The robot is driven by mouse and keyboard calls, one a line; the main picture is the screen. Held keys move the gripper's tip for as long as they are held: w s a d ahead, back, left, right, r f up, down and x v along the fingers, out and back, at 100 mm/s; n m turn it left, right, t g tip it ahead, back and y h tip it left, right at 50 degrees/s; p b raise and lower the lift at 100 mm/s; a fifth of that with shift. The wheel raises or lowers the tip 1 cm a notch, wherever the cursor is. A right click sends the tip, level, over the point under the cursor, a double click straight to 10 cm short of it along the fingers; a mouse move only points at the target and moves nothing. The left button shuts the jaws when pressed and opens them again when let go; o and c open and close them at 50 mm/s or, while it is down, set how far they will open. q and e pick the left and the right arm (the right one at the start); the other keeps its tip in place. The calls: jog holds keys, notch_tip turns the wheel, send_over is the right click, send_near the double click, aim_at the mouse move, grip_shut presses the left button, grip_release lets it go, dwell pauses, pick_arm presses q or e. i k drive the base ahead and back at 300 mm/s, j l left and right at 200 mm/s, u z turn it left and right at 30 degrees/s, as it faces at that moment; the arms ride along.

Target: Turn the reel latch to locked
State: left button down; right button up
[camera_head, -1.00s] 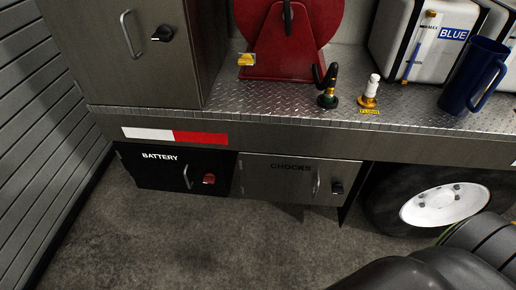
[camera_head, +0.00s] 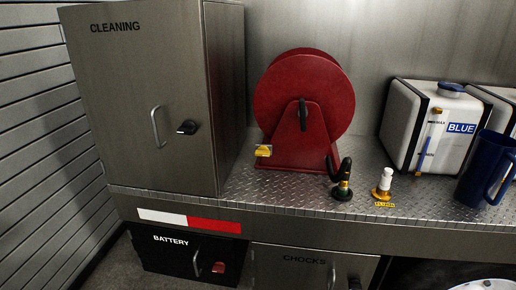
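The red reel (camera_head: 327,92) stands on the metal deck behind its red triangular stand (camera_head: 287,148). A dark upright lever (camera_head: 303,114) sits at the reel's centre. A small yellow latch piece (camera_head: 263,151) is at the lower left of the stand; its exact setting is too small to tell. Neither of my grippers shows in the head view.
A grey CLEANING cabinet (camera_head: 140,110) stands left of the reel. On the deck (camera_head: 262,190) to the right are a black-handled fitting (camera_head: 342,188), a brass and white fitting (camera_head: 383,184), a BLUE tank (camera_head: 405,130) and a blue jug (camera_head: 484,172). BATTERY (camera_head: 165,258) and CHOCKS (camera_head: 300,268) doors are below.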

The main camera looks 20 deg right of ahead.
aim_at(262, 150)
jog(key=z, duration=0.75)
